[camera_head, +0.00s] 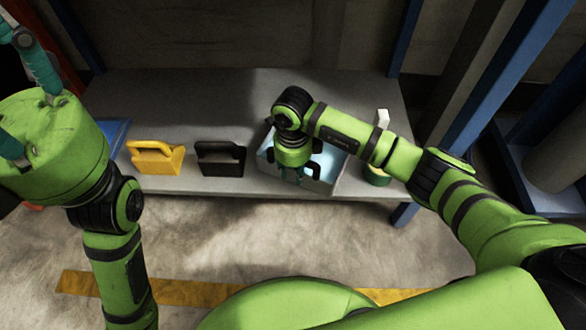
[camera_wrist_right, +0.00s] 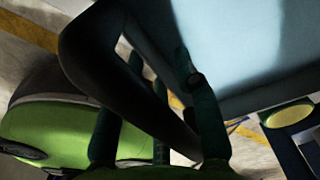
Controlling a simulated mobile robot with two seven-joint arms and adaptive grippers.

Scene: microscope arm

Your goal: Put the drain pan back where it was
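The drain pan appears to be the grey box with a pale blue inside (camera_head: 328,165) near the shelf's front edge, with a black handle. My right gripper (camera_head: 293,175) points down over it and hides part of it. In the right wrist view the black handle (camera_wrist_right: 120,85) crosses in front of my right gripper's fingers (camera_wrist_right: 165,75), which stand apart. The pan's pale wall (camera_wrist_right: 230,50) is close behind. I cannot tell whether the fingers touch the handle. My left gripper (camera_head: 22,100) is raised at the far left, fingers spread and empty, partly out of frame.
On the grey shelf (camera_head: 200,95), a yellow handled container (camera_head: 155,160) and a black one (camera_head: 220,160) stand left of the pan. A green can (camera_head: 377,177) and a white object (camera_head: 383,117) are right of it. Blue posts (camera_head: 403,40) flank the shelf. The back of the shelf is mostly clear.

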